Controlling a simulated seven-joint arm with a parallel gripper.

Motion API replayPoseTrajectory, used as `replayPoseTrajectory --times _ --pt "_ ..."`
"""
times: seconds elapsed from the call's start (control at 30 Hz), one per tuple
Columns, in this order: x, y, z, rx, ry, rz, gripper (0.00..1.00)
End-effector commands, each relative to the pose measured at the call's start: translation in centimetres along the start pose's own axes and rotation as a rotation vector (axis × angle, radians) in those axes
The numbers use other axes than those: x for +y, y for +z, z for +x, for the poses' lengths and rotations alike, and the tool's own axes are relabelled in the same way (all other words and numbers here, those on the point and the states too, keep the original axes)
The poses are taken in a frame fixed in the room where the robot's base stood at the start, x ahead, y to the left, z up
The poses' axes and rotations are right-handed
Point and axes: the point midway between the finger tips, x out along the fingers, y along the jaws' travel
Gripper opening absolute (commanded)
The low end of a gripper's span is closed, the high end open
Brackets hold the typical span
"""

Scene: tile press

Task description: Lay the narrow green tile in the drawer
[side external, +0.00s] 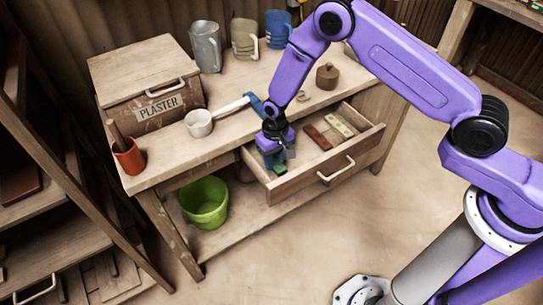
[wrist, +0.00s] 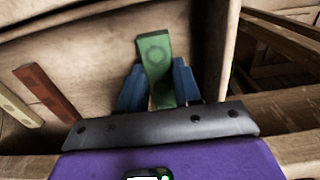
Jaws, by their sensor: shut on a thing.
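The narrow green tile (wrist: 155,62) stands out between the two blue fingers of my gripper (wrist: 159,88) in the wrist view. My gripper is shut on it. In the side view my gripper (side external: 275,160) points down inside the left end of the open drawer (side external: 287,185), and a bit of green (side external: 281,166) shows by the fingers. The tile is inside the drawer's outline; I cannot tell whether it touches the drawer floor.
A red-brown tile (side external: 318,138) and a cream tile (side external: 339,126) lie in the drawer to the right. A green bucket (side external: 205,203) stands below.

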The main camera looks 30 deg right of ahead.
Motion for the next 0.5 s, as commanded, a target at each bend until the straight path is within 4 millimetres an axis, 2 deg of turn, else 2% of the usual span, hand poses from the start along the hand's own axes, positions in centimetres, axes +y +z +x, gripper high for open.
replayPoseTrajectory --times 0.17,0.3,0.5 --pt "0.1 -2.0 0.1 0.000 0.000 0.002 0.00" --pt "0.1 -1.8 1.2 -0.001 0.001 0.001 0.00" --pt "0.0 -1.8 1.2 -0.001 0.000 0.001 0.00"
